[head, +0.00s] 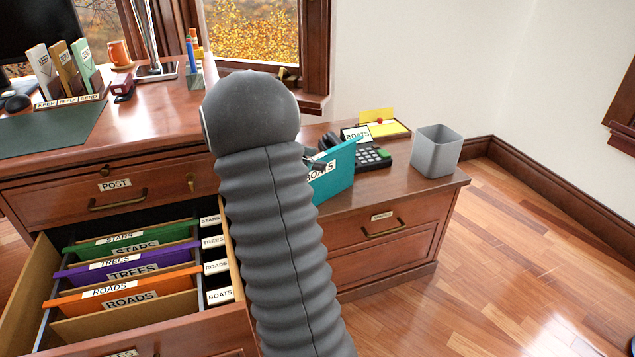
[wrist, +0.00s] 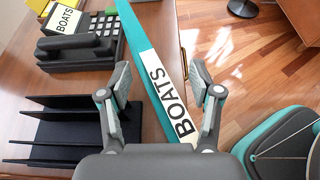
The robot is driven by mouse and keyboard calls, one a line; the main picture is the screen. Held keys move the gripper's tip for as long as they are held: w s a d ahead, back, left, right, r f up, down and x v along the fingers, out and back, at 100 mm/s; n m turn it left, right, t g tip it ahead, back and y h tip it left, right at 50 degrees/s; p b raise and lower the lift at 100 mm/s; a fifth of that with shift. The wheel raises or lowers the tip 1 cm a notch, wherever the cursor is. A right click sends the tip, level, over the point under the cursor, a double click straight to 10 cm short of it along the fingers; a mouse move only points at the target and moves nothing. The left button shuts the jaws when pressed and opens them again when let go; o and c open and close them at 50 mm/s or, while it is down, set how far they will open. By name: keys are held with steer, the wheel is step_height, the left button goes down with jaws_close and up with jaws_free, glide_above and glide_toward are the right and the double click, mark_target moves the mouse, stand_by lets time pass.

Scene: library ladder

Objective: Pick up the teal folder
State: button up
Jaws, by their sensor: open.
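The teal folder (head: 338,172) shows upright above the lower desk top on the right, in front of the phone, its left part hidden behind my arm. In the wrist view the folder (wrist: 134,36) is seen from its top edge, with a white BOATS label. My gripper (wrist: 160,76) is open, one finger on each side of the folder. I cannot tell whether either finger touches it. In the head view only a bit of my gripper (head: 314,163) shows at the folder's upper left. What holds the folder up is hidden.
A black rack (wrist: 70,132) is left of the folder in the wrist view. The phone (head: 372,156), a BOATS card (head: 356,133) and a grey bin (head: 436,152) stand on the desk. The open drawer (head: 190,335) holds green, purple and orange folders. A teal-topped object (wrist: 280,138) lies right.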

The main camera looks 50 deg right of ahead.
jaws_close()
steer(key=shift+r, duration=0.1)
stand_by(0.4)
